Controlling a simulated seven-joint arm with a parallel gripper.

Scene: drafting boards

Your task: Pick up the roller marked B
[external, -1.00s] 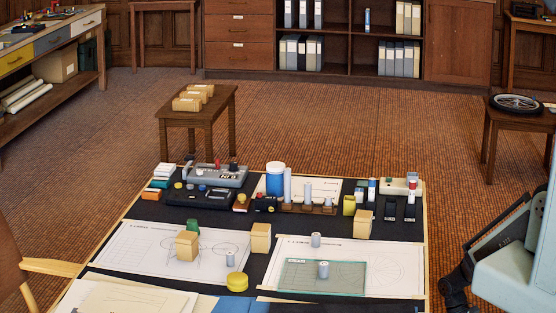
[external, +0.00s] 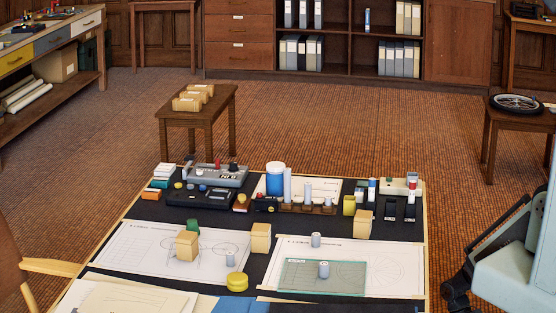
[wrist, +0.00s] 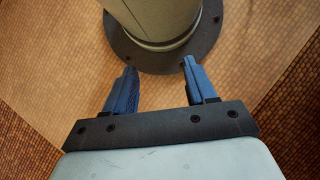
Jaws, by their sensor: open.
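Tan blocks (external: 187,246) (external: 261,237) (external: 362,223) and a yellow round tin (external: 237,282) stand near the rollers. A wooden rack (external: 308,208) with taller grey cylinders, a blue jar (external: 275,178) and several devices line the back. Papers (external: 130,299) cover the front left.

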